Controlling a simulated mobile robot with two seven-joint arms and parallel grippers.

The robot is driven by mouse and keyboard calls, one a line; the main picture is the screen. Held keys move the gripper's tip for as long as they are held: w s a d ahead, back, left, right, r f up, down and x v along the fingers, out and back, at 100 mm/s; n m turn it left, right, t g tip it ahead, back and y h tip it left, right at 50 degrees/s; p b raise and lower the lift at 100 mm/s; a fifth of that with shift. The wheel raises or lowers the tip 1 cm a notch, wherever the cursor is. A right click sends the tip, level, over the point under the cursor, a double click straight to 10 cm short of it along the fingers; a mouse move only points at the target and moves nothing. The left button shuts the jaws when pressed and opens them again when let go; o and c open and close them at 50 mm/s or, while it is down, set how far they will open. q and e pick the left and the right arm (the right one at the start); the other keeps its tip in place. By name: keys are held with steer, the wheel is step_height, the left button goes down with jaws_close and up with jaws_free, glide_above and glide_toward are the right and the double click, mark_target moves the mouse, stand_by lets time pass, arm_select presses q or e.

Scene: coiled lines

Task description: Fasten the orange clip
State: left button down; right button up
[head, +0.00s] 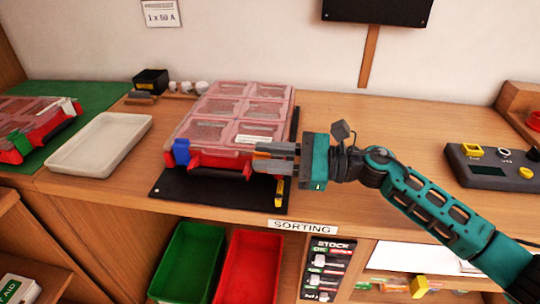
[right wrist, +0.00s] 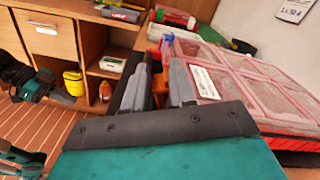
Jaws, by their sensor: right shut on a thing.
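The organiser case (head: 222,160) has a red base and a clear pinkish lid over several compartments. Its lid looks down; it lies on a black mat (head: 180,190). A blue clip (head: 181,151) is at the front left of the case. The orange clip (head: 261,154) is at the front right, mostly hidden by my right gripper (head: 257,158). That gripper comes in from the right, its grey fingers shut on the clip. The right wrist view shows the orange clip (right wrist: 160,88) between the two fingers. Whether it is latched cannot be told.
A white tray (head: 65,160) and another red case (head: 38,147) on a green mat stand at the left. A grey control box (head: 490,181) is at the right. Green and red bins (head: 250,250) sit below the bench edge. The bench between gripper and control box is clear.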

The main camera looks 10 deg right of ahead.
jaws_close()
arm_select(q)
steer(key=shift+d, duration=0.1)
arm_select(e)
steer(key=shift+w+d+m, duration=0.1)
steer(key=shift+w+m, duration=0.2)
steer(key=shift+m, duration=0.4)
steer(key=o, duration=0.6)
jaws_free()
steer(key=b+v, duration=0.3)
steer(key=v, duration=0.9)
steer(key=shift+d, duration=0.1)
steer(key=shift+s+d+r, duration=0.1)
steer(key=shift+s+d, duration=0.05)
steer(key=shift+d, duration=0.25)
arm_select(q)
steer(key=shift+w+d+f+h, duration=0.3)
steer(key=shift+d+f, duration=0.2)
steer(key=shift+d, duration=0.05)
